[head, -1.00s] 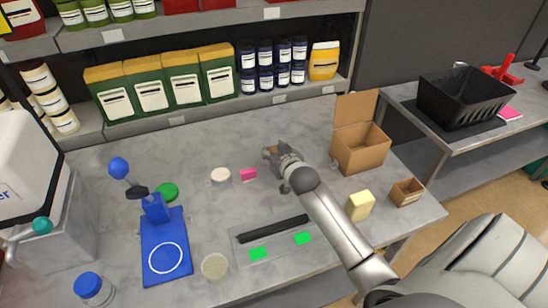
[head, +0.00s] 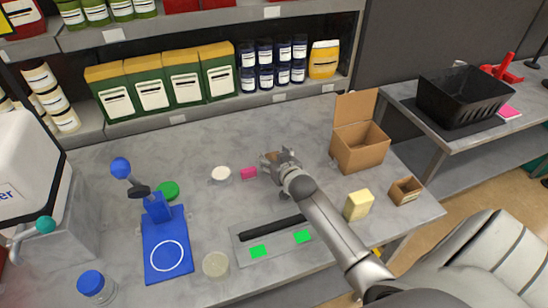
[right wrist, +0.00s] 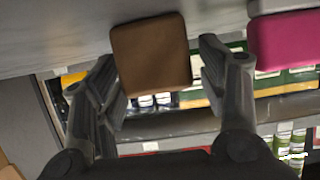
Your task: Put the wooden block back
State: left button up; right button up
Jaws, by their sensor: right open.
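The wooden block (right wrist: 151,53) is brown with rounded corners and fills the upper middle of the right wrist view, between the fingers. In the head view it is a small brown patch (head: 271,156) on the grey table, partly hidden by my right gripper. My right gripper (head: 277,159) is open, its fingers spread to either side of the block with visible gaps in the right wrist view (right wrist: 155,75). My left gripper is not in view.
A pink block (head: 248,173) lies left of the wooden block, near a white round lid (head: 221,174). An open cardboard box (head: 359,146), a yellow sponge-like block (head: 358,205) and a small brown box (head: 405,191) stand to the right. A grey tray (head: 284,255) lies in front.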

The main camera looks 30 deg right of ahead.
jog(key=shift+r, duration=0.1)
jog(key=shift+s, duration=0.1)
jog(key=shift+b+v, duration=0.55)
jog(key=shift+v, duration=3.15)
